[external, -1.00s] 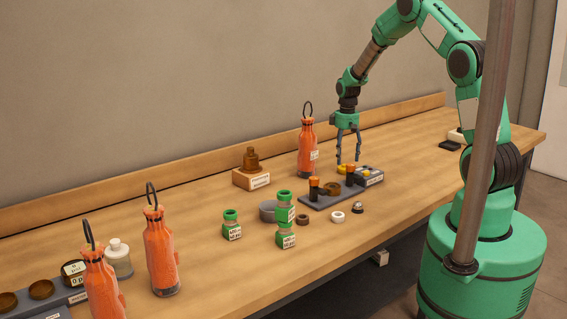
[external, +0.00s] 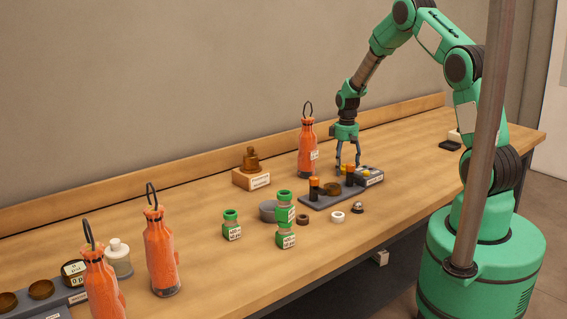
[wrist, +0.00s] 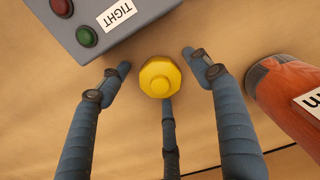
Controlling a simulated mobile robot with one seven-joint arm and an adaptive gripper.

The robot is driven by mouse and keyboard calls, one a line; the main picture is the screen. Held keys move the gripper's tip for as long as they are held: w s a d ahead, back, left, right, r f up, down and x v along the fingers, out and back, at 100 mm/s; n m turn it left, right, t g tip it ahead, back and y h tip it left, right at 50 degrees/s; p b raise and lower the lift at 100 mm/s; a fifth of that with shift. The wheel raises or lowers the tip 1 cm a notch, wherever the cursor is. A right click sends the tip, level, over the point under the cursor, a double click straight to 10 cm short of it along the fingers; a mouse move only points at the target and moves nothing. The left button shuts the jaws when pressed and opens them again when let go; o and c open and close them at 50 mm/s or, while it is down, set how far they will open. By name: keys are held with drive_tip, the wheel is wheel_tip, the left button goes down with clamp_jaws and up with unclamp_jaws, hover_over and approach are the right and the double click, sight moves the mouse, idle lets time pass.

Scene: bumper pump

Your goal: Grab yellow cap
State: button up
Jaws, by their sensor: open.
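The yellow cap (wrist: 160,77) is an angular, knobbed piece lying on the wooden table in the wrist view. My gripper (wrist: 158,75) is open, with its fingers spread around the cap: one left, one right, and a third just below it in the picture. I see clear gaps between the left and right fingertips and the cap; whether the third finger touches it I cannot tell. In the external view my gripper (external: 348,170) points down at the table beside the grey button box, and its fingers partly hide the cap there.
A grey button box (wrist: 125,25) labelled TIGHT, with red and green buttons, sits close to the left finger. An orange bottle (wrist: 285,95) stands close to the right finger; the external view also shows it (external: 307,150). A grey tray (external: 315,201) with orange-topped parts is nearby.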

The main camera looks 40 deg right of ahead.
drive_tip(key=c, duration=1.3)
drive_tip(key=shift+o, duration=0.2)
drive_tip(key=shift+r+p, duration=0.75)
drive_tip(key=shift+r, duration=4.25)
